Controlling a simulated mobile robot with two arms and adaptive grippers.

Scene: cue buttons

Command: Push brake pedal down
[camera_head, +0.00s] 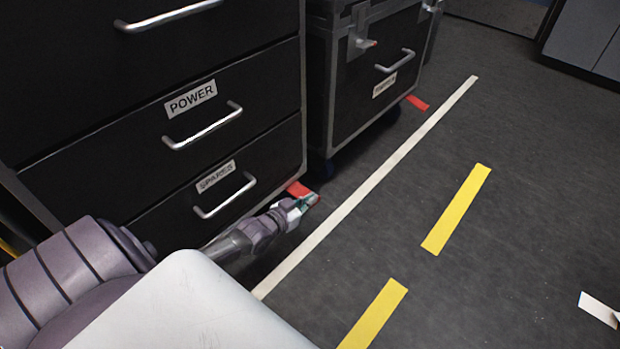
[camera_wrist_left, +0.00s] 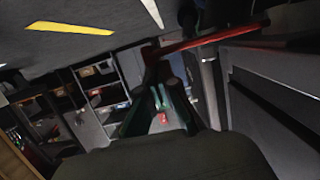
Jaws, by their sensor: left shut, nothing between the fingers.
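A red brake pedal (camera_head: 298,188) sticks out low at the front corner of the black drawer case. My left gripper (camera_head: 306,201) is down at this pedal, with its fingers shut and empty. In the head view the fingertips overlap the pedal's outer part; I cannot tell whether they touch it. In the left wrist view a long red bar (camera_wrist_left: 210,39), which looks like the pedal, runs just beyond the fingertips (camera_wrist_left: 160,78). The caster under this pedal is hidden in the head view. A second red pedal (camera_head: 418,102) shows at the farther case. My right gripper is not in view.
The black case (camera_head: 90,105) has drawers labelled POWER and SPARES with metal handles. A second wheeled case (camera_head: 345,100) stands behind it. A white line (camera_head: 370,185) and yellow dashes (camera_head: 457,208) mark the grey floor, which is mostly clear to the right.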

